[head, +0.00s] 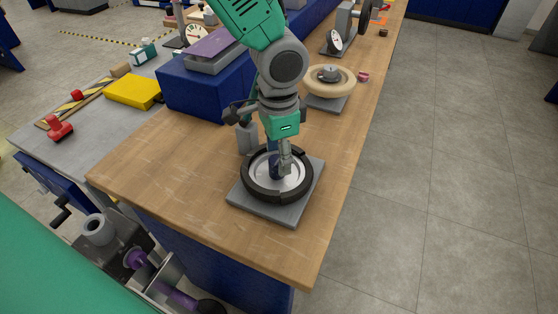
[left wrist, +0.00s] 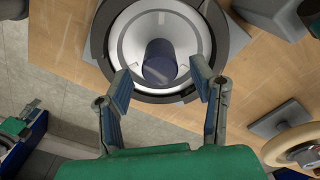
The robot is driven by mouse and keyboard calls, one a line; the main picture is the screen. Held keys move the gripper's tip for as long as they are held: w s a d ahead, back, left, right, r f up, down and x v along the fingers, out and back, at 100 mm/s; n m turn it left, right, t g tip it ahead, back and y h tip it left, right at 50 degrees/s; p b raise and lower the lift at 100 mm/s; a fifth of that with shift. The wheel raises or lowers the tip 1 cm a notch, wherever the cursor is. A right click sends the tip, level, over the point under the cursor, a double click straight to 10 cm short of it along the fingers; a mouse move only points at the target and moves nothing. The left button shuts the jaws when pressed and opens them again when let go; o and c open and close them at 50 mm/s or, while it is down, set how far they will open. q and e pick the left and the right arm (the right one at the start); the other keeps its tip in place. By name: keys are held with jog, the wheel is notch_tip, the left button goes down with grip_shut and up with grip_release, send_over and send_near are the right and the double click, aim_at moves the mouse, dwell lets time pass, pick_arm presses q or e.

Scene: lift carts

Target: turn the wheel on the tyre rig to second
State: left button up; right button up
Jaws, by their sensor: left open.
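The tyre rig is a square grey plate (head: 257,208) near the table's front end. On it lies a wheel with a black tyre (head: 248,186) and a silver disc (head: 292,184). A dark blue post (head: 273,165) stands at the disc's middle. My left gripper (head: 266,150) is over the wheel, pointing down. In the left wrist view the left gripper (left wrist: 161,78) is open, with its fingers on either side of the blue post (left wrist: 160,62) and apart from it. The wheel's setting cannot be read. My right gripper is not in view.
A pale ring-shaped wheel (head: 343,82) sits on another grey plate behind. A blue box (head: 190,90) and a grey block (head: 247,138) stand to the left. The wooden table (head: 160,160) is bare at front left.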

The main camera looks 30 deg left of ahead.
pick_arm(q)
jog(key=shift+s+d+f, duration=0.1)
jog(key=shift+f, duration=0.7)
jog(key=shift+a+f, duration=0.25)
grip_shut()
jog(key=shift+r, duration=0.1)
